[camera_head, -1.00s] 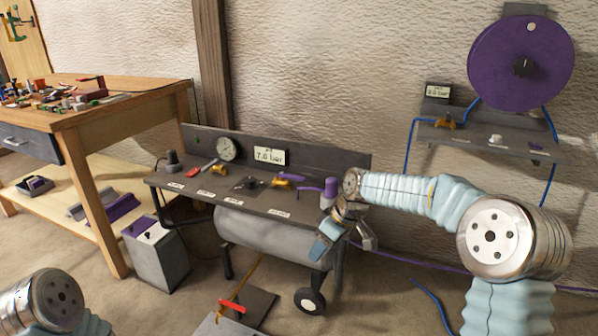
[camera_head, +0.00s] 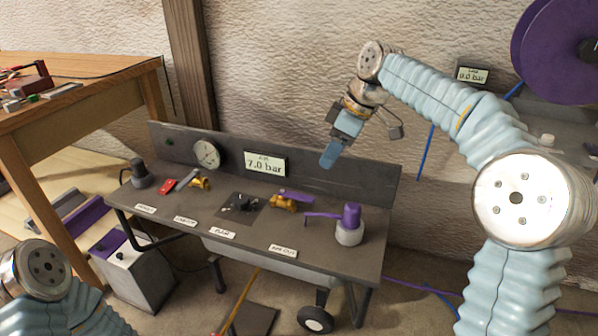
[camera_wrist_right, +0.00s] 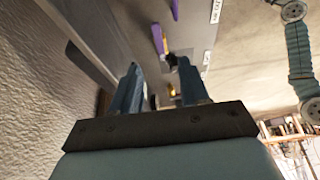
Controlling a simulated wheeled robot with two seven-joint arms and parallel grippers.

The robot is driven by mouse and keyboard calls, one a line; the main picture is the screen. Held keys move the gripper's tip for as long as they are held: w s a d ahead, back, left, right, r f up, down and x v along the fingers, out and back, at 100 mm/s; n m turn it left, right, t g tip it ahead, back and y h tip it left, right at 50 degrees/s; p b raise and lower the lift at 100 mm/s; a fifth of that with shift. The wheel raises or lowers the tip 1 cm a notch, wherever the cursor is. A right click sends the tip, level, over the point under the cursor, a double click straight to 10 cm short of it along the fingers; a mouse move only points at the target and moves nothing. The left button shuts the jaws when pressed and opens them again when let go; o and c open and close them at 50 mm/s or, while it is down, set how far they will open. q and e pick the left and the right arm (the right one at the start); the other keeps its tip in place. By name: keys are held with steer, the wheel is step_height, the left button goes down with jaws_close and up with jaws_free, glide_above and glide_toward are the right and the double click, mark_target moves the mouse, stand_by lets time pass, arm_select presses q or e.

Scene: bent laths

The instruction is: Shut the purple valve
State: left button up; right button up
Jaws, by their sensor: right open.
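A brass valve (camera_head: 283,203) with a flat purple lever (camera_head: 297,196) sits on the dark grey bench top, right of the middle. The lever lies roughly along the bench, pointing right in the head view. In the wrist view a purple lever (camera_wrist_right: 158,40) shows beyond my fingers, beside a dark part. My right gripper (camera_head: 350,142) is open and empty, raised above and behind the valve near the bench's back panel, apart from it. Its two blue fingers (camera_wrist_right: 160,88) stand apart in the wrist view. Only part of my left arm shows at lower left; its gripper is out of view.
A purple-topped grey fitting (camera_head: 349,232) with a purple arm stands right of the valve. Another brass valve (camera_head: 200,183), a gauge (camera_head: 206,154) and a display reading 7.0 bar (camera_head: 265,163) are to the left. A purple reel (camera_head: 560,50) hangs at upper right.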

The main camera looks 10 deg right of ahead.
glide_toward(304, 197)
steer(key=b+x, duration=0.1)
steer(key=x, duration=0.6)
steer(key=shift+w+a+f, duration=0.1)
steer(key=shift+w+f, duration=0.05)
steer(key=shift+f, duration=0.1)
jaws_close()
